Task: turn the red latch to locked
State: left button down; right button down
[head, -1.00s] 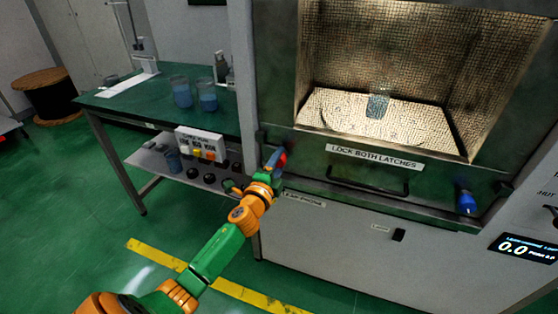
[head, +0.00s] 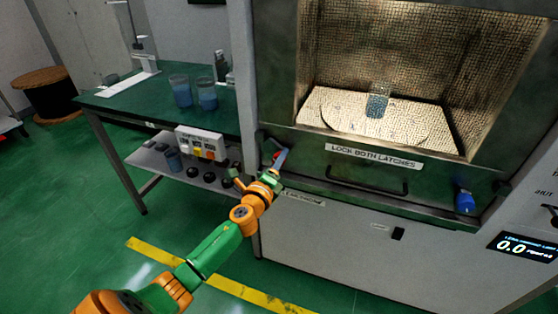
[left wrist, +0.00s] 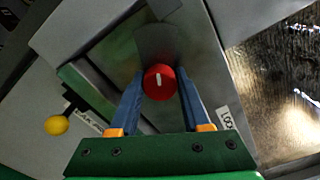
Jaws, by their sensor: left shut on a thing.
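The red latch (head: 276,155) is on the left front of the microwave generator's door, mostly hidden by my left gripper (head: 279,160). In the left wrist view the red latch (left wrist: 160,82) is a round red knob with a short white line, upright in that picture. The two blue-grey fingers of my left gripper (left wrist: 160,95) lie on either side of it and are shut on it. A blue latch (head: 465,201) sits on the right side of the door front. My right gripper is not in view.
A label reading "LOCK BOTH LATCHES" (head: 374,157) and a dark door handle (head: 367,187) lie between the latches. A green bench (head: 130,108) with beakers (head: 207,94) stands left. A white button box (head: 200,143) is on its lower shelf.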

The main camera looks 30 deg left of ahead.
pick_arm(q)
jog(key=shift+f, duration=0.15)
jog(key=shift+c, duration=1.8)
grip_release()
jog(key=shift+s, duration=0.1)
jog(key=v, duration=0.7)
